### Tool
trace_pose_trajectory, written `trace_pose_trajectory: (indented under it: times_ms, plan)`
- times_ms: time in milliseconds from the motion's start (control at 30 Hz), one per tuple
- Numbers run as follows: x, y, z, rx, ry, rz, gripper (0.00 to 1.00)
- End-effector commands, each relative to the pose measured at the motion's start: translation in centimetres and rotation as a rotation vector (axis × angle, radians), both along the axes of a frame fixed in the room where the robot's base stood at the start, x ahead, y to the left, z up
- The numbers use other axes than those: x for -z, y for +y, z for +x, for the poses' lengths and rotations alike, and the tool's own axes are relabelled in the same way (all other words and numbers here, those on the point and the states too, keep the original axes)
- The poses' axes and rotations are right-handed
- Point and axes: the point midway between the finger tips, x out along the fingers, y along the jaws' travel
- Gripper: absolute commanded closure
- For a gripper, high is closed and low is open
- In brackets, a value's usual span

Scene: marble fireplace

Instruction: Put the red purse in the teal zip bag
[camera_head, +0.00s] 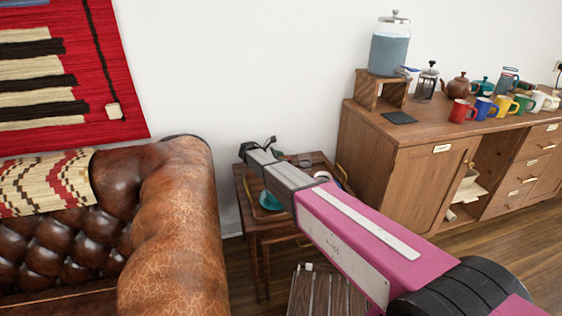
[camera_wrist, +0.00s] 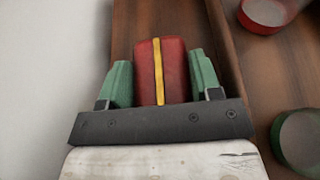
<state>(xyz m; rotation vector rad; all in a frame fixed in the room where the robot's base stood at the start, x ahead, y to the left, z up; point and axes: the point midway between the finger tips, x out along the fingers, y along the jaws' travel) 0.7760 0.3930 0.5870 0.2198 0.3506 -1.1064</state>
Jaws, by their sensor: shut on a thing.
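The red purse (camera_wrist: 146,78), with a yellow stripe down its middle, is in the wrist view between the two green fingers of my gripper (camera_wrist: 158,60). The gripper is shut on it. In the head view my gripper (camera_head: 253,147) is above the small wooden side table (camera_head: 247,190), and the purse cannot be made out there. A teal thing (camera_head: 270,201) lies on the side table, partly hidden behind my arm. I cannot tell whether it is the teal zip bag. No zip bag is clear in the wrist view.
A brown leather sofa (camera_head: 178,220) stands left of the side table. A wooden cabinet (camera_head: 420,185) with mugs, teapots and a jar stands at right. In the wrist view, a red round thing (camera_wrist: 265,12) and a dark green round thing (camera_wrist: 298,140) show at the right.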

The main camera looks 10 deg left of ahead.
Motion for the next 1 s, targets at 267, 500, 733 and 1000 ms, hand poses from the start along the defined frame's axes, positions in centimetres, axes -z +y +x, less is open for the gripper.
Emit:
trace_pose_trajectory:
  times_ms: [267, 500, 733, 1000]
  plan:
    - [0.6, 0.0, 0.0, -0.001, -0.001, 0.001, 0.67]
    - [0.9, 0.0, 0.0, -0.001, 0.0, 0.0, 0.16]
    - [0.9, 0.0, 0.0, -0.001, 0.0, 0.0, 0.16]
    - [0.0, 1.4, -0.6, -0.002, -0.001, 0.0, 0.16]
